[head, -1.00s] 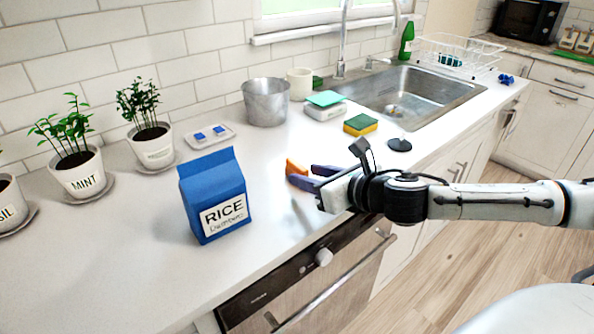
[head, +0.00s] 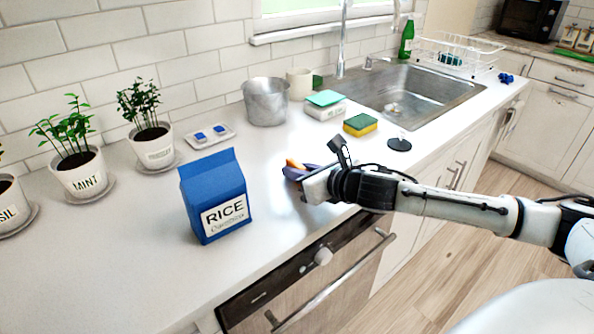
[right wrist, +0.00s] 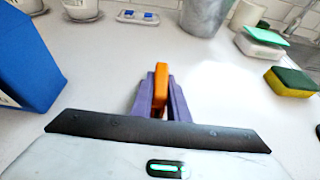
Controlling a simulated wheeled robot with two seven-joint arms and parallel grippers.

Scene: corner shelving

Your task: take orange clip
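The orange clip (head: 294,163) is near the front edge of the white counter, to the right of the rice carton. My right gripper (head: 290,172), with purple fingers, reaches in from the right at the clip. In the right wrist view the clip (right wrist: 161,85) stands between the two fingers (right wrist: 162,90), which press close on both its sides. The gripper looks shut on the clip. The clip's lower part is hidden by the fingers, and I cannot tell whether it touches the counter. My left gripper is not in view.
A blue rice carton (head: 215,195) stands left of the gripper. Behind are a metal pot (head: 265,102), a yellow-green sponge (head: 360,124) and a small dark round item (head: 399,144). The sink (head: 410,95) is at the back right. The counter's front left is clear.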

